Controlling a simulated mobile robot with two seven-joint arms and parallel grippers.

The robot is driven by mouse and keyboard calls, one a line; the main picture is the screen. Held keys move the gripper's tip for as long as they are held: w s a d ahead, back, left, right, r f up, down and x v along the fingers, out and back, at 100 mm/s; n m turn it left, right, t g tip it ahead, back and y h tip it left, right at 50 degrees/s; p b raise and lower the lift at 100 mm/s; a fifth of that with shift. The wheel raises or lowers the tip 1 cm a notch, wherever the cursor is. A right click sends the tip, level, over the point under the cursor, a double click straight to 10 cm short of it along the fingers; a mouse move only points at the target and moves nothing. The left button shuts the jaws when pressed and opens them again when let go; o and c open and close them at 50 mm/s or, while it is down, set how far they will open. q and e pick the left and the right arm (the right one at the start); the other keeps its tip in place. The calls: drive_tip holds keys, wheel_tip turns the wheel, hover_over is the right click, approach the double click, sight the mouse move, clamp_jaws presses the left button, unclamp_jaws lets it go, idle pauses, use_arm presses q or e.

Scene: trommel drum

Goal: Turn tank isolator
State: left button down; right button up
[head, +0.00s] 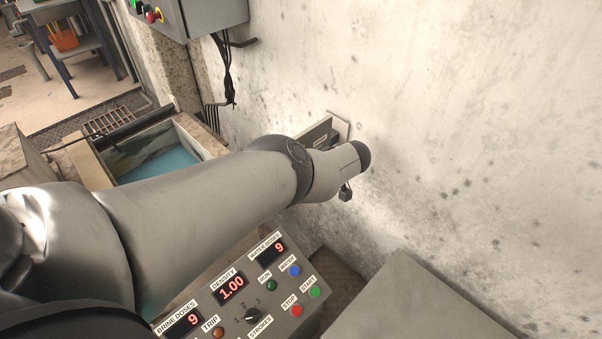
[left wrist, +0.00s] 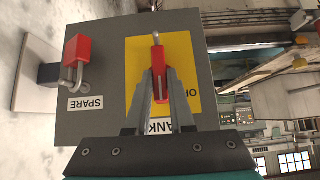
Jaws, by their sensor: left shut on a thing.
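The tank isolator is a grey box (left wrist: 100,110) on the wall, with a yellow plate (left wrist: 135,65) and a red handle (left wrist: 158,50) in the left wrist view. Its lettering appears upside down there and is partly covered, with "ANK" readable. My left gripper (left wrist: 160,84) is shut on the red handle, one finger on each side of it. In the head view part of the grey box (head: 318,133) shows behind my left wrist, which hides the handle and the fingers. My right gripper is not in view.
In the head view a control panel (head: 245,315) with displays and buttons is below my arm. A tank of blue-green water (head: 160,155) lies behind it. A grey surface (head: 420,305) is at lower right.

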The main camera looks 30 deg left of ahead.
use_arm(q)
drive_tip(key=shift+a+r, duration=0.1)
drive_tip(key=shift+a, duration=0.1)
drive_tip(key=c, duration=1)
unclamp_jaws()
drive_tip(key=shift+o, duration=1.1)
drive_tip(key=shift+d, duration=0.1)
drive_tip(key=p+v, duration=1.2)
drive_tip(key=v, duration=0.3)
drive_tip(key=shift+d, duration=0.1)
